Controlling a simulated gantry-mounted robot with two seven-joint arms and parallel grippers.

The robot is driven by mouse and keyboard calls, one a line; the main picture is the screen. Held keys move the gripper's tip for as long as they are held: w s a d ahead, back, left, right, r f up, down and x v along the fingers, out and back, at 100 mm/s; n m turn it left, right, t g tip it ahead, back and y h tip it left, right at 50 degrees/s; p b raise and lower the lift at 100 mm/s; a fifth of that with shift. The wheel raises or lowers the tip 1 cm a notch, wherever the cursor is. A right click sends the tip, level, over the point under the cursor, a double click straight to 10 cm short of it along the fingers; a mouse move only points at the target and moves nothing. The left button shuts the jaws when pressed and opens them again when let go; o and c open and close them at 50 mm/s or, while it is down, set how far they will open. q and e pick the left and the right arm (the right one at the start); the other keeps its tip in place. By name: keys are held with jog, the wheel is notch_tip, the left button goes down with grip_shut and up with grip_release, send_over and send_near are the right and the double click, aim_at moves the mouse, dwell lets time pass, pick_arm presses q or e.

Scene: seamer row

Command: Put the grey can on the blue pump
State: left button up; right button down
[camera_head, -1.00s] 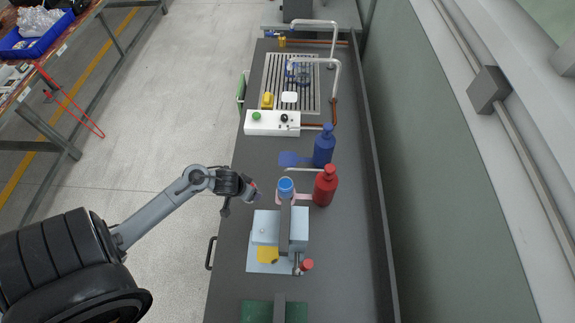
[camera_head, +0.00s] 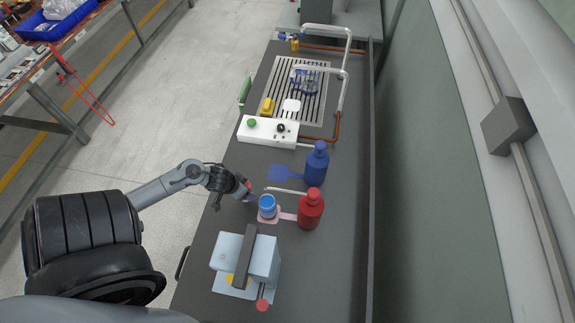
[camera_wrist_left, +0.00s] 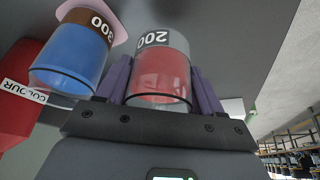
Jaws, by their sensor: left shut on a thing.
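My left gripper (camera_head: 248,189) is shut on the grey can, a clear vessel with red contents and a grey band marked 200. In the left wrist view the can (camera_wrist_left: 162,75) sits between the purple fingers (camera_wrist_left: 162,85). In the head view it is mostly hidden, with only a bit of red showing. The blue pump (camera_head: 316,163) stands upright beyond and to the right of the gripper. Its flat blue pad (camera_head: 284,173) reaches left and is bare. The gripper is left of and slightly nearer than this pad, apart from it. My right gripper is not in view.
A can with blue contents (camera_head: 267,207) stands on the pink pad of the red pump (camera_head: 310,210), close beside my gripper; it also shows in the wrist view (camera_wrist_left: 72,58). A light-blue machine (camera_head: 245,262) stands nearer. A white control box (camera_head: 267,130) and slotted grate (camera_head: 292,95) lie beyond.

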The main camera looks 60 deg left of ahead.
pick_arm(q)
jog(key=w+a, duration=0.1)
jog(key=w, duration=0.4)
jog(key=w+a, duration=0.1)
jog(key=w, duration=0.5)
jog(key=w+a, duration=0.2)
jog(key=w, duration=0.3)
jog(key=shift+w+b, duration=0.3)
jog(key=shift+b, duration=0.1)
jog(key=shift+w+f+b, duration=0.15)
jog(key=shift+f+b, duration=0.25)
jog(key=shift+f, duration=1.35)
jog(key=o, duration=1.2)
jog(key=shift+f, duration=0.1)
jog(key=shift+c, duration=0.2)
